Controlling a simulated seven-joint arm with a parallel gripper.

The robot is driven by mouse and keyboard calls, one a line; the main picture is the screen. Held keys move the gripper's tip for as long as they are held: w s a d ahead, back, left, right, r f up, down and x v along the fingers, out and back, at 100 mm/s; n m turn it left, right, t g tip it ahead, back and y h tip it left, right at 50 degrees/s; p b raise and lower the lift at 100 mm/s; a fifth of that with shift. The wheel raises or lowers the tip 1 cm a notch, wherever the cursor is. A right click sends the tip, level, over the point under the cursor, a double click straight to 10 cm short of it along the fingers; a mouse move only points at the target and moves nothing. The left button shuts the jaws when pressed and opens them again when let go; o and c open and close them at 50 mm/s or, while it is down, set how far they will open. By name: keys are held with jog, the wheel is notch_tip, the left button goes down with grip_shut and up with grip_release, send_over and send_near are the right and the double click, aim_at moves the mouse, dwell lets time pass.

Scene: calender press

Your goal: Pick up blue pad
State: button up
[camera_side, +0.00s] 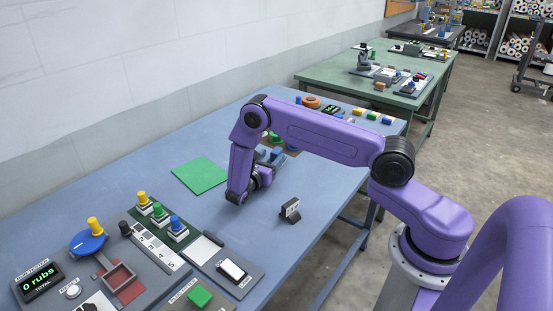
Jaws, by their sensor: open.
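A small blue block (387,121), which may be the blue pad, sits at the far right end of the blue-grey table, beside a green block (373,116) and a yellow block (358,111). My gripper (237,199) points down low over the middle of the table, right of a flat green square (200,175). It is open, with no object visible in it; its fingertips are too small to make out. It is well apart from the blue block. My arm partly hides a blue-grey device (267,156) behind it.
A small dark stand (290,210) is right of my gripper. The table's middle is mostly clear.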

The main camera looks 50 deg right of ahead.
aim_at(278, 148)
jog(key=shift+w+d, duration=0.2)
jog(key=shift+d, duration=0.85)
jog(key=shift+w+d, duration=0.2)
jog(key=shift+d, duration=0.8)
jog(key=shift+w+d, duration=0.2)
jog(key=shift+d, duration=0.85)
jog(key=shift+c, duration=0.3)
jog(key=c, duration=1)
